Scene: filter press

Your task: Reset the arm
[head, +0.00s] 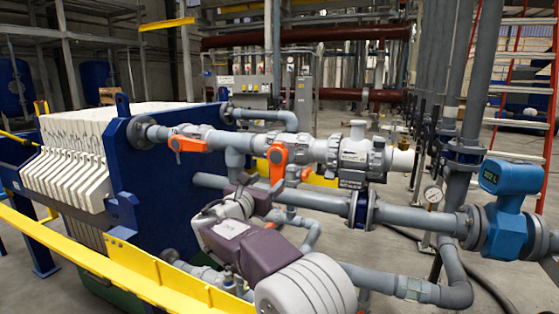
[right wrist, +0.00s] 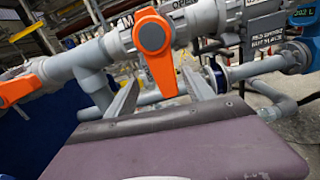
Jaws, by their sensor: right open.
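My right gripper (head: 274,190) is in the middle of the head view, at the end of my purple and grey arm, just below the pipework. In the right wrist view its two grey fingers (right wrist: 163,84) stand apart with nothing held between them. An orange valve handle (right wrist: 152,45) hangs just beyond the fingertips and appears apart from them. The same handle (head: 277,155) shows above the gripper in the head view. My left gripper is not in view.
A second orange handle (head: 178,143) is on the pipe to the left. The blue press frame (head: 165,185) with white plates (head: 65,170) stands left, behind a yellow rail (head: 120,270). Grey pipes (head: 410,217) and a blue flow meter (head: 508,210) are on the right.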

